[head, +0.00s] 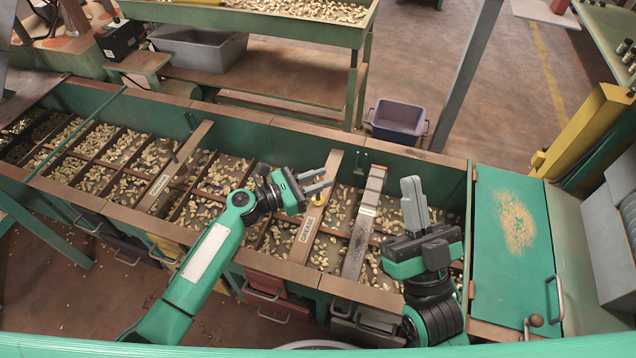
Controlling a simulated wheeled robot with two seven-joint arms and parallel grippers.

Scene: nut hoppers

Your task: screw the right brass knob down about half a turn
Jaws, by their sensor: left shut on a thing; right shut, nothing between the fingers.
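The right brass knob (318,201) is a small yellow piece on the upright-labelled wooden crossbar (332,168) over the nut hopper. My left gripper (322,183) reaches in from the left, and its fingers are closed on the knob, partly covering its top. My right gripper (413,205) is shut and empty, fingers pointing away from me, over the right part of the hopper. Another crossbar (187,150) further left carries a small dark upright piece, too small to make out clearly.
The long green hopper (250,133) holds nuts in several divided compartments. A speckled bar (366,215) crosses between my grippers. A green lid (498,270) with scattered crumbs is at the right. A purple bin (396,122) stands on the floor behind, and a grey tub (205,48) sits further back.

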